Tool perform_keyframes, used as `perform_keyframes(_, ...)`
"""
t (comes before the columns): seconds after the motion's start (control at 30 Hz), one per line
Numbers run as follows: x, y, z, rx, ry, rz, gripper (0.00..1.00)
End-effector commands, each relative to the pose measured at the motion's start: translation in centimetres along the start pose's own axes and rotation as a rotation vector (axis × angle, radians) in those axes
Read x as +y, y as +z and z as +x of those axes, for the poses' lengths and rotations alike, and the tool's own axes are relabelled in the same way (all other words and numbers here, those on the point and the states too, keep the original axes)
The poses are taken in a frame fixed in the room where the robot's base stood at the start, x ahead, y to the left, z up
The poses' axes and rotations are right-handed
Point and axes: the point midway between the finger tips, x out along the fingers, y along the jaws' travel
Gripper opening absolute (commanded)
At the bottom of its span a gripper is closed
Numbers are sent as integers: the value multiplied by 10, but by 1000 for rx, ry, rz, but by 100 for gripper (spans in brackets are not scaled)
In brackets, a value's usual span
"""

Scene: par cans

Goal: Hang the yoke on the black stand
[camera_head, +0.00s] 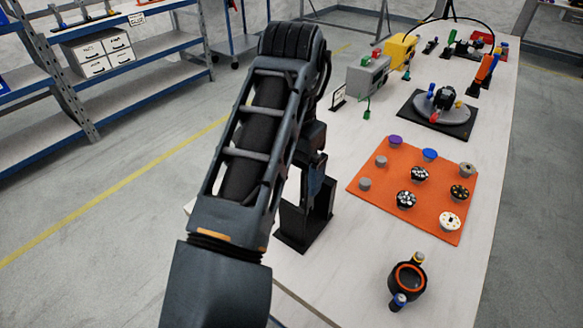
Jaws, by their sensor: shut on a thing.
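The black stand (297,237) is an open, dark frame on a flat foot, on the white table just right of my forearm. My arm partly covers it. My gripper (317,178) points down at the stand's top, close to it, seen from behind and largely hidden. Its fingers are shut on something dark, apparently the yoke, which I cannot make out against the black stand. I cannot tell whether it touches the stand. A black round can (407,279) with an orange ring and two side knobs lies at the table's front right.
An orange mat (385,192) with several round caps lies right of the stand. Behind are a black board (414,112) with a grey disc, a grey box (367,77) and a yellow box (398,51). Blue shelving (145,52) stands left. Bare table surrounds the can.

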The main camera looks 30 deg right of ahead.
Motion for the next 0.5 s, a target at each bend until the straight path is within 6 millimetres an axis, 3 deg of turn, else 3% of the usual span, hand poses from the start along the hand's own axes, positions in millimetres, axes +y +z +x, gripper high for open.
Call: perform_keyframes(0.5, 0, 0, 50, 1, 1, 0, 60)
